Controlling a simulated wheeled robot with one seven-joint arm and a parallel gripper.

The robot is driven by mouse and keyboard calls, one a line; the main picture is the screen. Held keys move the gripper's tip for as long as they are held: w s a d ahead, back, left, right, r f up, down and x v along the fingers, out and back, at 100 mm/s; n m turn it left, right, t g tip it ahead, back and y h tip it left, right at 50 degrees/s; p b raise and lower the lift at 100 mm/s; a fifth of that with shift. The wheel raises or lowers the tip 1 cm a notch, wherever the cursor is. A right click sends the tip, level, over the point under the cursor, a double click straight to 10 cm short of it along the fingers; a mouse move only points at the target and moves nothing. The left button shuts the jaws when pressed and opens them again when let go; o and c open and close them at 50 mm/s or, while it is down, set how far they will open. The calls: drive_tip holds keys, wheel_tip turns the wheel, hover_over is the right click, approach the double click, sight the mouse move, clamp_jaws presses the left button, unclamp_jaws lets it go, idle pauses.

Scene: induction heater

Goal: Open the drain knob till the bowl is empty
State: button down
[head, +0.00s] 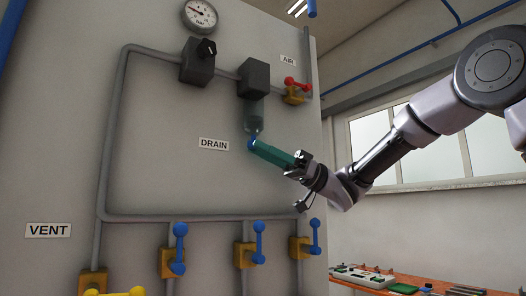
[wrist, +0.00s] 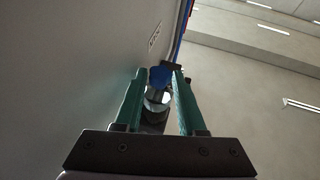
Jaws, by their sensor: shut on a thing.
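The blue drain knob (head: 251,143) sits at the lower end of the clear bowl (head: 253,112), under a dark grey block on the panel, right of the DRAIN label (head: 213,144). My gripper (head: 255,145) reaches in from the right with its green fingers at the knob. In the wrist view, the blue knob (wrist: 160,77) lies between the tips of the two green fingers (wrist: 161,82), and my gripper is shut on it. I cannot tell whether liquid is in the bowl.
A gauge (head: 199,14) and a black-knobbed block (head: 197,60) are up left. A red valve handle (head: 297,84) is above right of my gripper. Several blue-handled valves stand below, with a VENT label (head: 48,230) at left. A workbench (head: 420,284) is at lower right.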

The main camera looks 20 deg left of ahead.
drive_tip(key=shift+r, duration=0.1)
drive_tip(key=shift+c, duration=2.4)
unclamp_jaws()
drive_tip(key=shift+s+t+y, duration=0.1)
drive_tip(key=shift+t+y, duration=0.2)
